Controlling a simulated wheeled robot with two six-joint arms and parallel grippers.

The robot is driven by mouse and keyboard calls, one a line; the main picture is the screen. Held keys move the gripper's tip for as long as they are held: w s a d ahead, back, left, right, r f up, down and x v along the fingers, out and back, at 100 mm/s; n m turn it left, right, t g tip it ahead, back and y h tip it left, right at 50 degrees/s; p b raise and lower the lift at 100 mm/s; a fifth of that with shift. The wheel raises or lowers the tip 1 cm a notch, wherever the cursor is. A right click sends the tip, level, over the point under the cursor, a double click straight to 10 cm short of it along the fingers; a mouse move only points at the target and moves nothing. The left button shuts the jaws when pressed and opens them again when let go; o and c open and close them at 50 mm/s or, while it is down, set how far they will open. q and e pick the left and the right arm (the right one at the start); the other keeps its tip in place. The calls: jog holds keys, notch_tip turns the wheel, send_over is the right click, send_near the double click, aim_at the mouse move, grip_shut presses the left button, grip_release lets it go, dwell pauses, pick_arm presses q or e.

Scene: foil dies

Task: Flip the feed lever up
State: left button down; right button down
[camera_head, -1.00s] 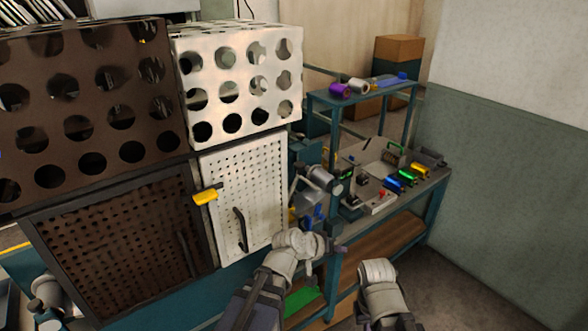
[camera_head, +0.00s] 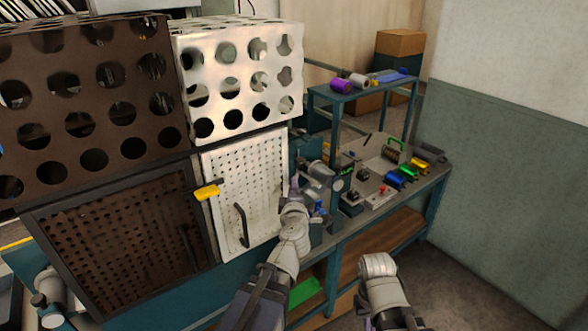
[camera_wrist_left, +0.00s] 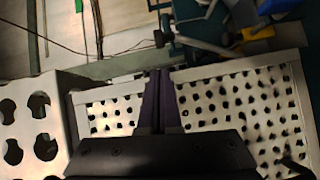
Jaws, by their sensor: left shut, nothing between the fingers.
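My left gripper (camera_head: 294,188) points away from me, just right of the white perforated door (camera_head: 236,180). In the left wrist view its dark fingers (camera_wrist_left: 158,98) are together, with nothing between them, in front of a pale perforated panel (camera_wrist_left: 245,110). A grey and teal machine (camera_head: 318,180) stands just beyond the gripper at the bench's left end, partly hidden by the arm. I cannot make out the feed lever for certain. My right arm shows at the bottom, but its gripper is not visible.
A yellow latch (camera_head: 207,191) and a black handle (camera_head: 241,225) stick out at the white door. The bench (camera_head: 410,196) carries coloured rolls (camera_head: 404,176) and small parts. A raised shelf (camera_head: 365,88) holds more rolls. Open floor lies to the right.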

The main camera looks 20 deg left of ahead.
dwell(0.3)
pick_arm(q)
jog(key=x, duration=1)
jog(key=shift+b, duration=0.35)
jog(key=w+d+f+b, duration=0.2)
jog(key=w+d+b, duration=0.1)
jog(key=w+d, duration=0.1)
jog(key=shift+w+d+f, duration=0.2)
jog(key=shift+w+f, duration=0.2)
jog(key=shift+w, duration=0.35)
